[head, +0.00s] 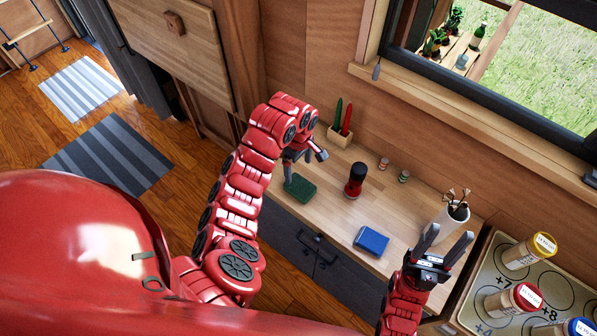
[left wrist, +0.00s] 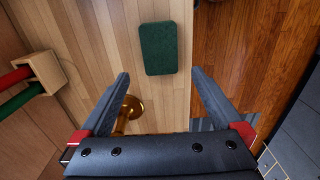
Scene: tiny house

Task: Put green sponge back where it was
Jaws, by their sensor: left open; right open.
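The green sponge (head: 300,188) lies flat on the wooden counter (head: 330,222), near its left end and close to the front edge. In the left wrist view the sponge (left wrist: 165,48) lies beyond the fingertips, apart from them. My left gripper (head: 302,158) is above the counter just behind the sponge, open and empty; in its wrist view the open fingers (left wrist: 160,82) show with nothing between them. My right gripper (head: 446,243) is open and empty, fingers pointing up, in front of the counter's right end.
A blue sponge (head: 371,240), a red and black shaker (head: 355,180) and a holder with red and green handles (head: 340,134) are on the counter. A white utensil pot (head: 450,222) stands right. A tray (head: 480,290) holds several jars.

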